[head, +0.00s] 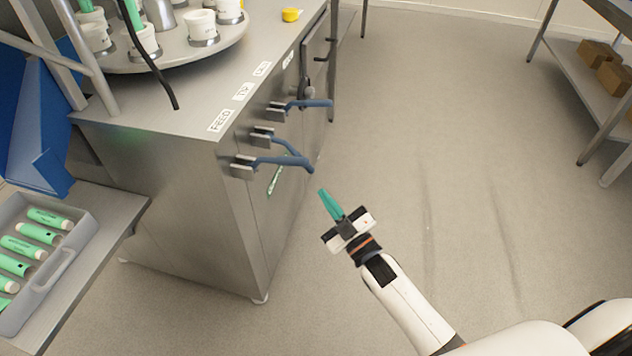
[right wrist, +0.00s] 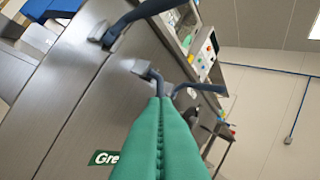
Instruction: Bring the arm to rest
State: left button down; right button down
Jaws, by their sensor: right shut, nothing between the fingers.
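My right gripper (head: 331,204) is in the middle of the head view, in front of the steel machine cabinet (head: 190,190). Its green fingers are closed together with nothing between them. In the right wrist view the shut fingers (right wrist: 160,110) point toward the cabinet's blue-grey levers. The lowest lever (head: 275,161) in the head view lies just above and left of the fingertips; I cannot tell whether they touch. My left gripper is not in view.
More levers (head: 305,104) stick out from the cabinet front below labels. A round turntable (head: 180,52) with white cups stands on top, beside a yellow button (head: 291,14). A grey tray (head: 40,285) of green-and-white tubes is at left. Floor (head: 470,190) to the right is clear.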

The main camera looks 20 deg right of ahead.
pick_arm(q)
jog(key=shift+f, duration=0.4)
pick_arm(e)
jog(key=v, duration=0.5)
jog(key=shift+w, duration=0.1)
